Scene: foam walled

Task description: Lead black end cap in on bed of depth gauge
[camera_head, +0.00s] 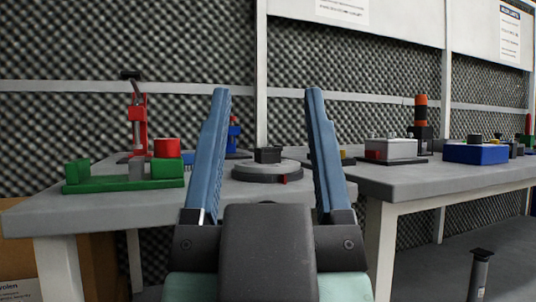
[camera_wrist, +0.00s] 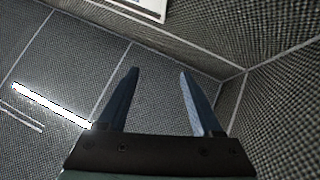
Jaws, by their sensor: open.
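My gripper (camera_head: 267,92) stands upright in the middle of the head view, its two blue fingers wide apart with nothing between them. In the wrist view my gripper (camera_wrist: 159,72) is also open and empty, facing foam-covered surfaces. A small black block (camera_head: 268,155), perhaps the black end cap, sits on a round grey disc (camera_head: 266,172) on the table, seen between the fingers and behind them. Neither shows in the wrist view.
The right table (camera_head: 440,178) bears a grey-and-red box (camera_head: 391,149), a black-and-orange cylinder (camera_head: 421,115) and a blue box (camera_head: 475,154). A dark post (camera_head: 480,275) stands on the floor at right. Foam walls close the back.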

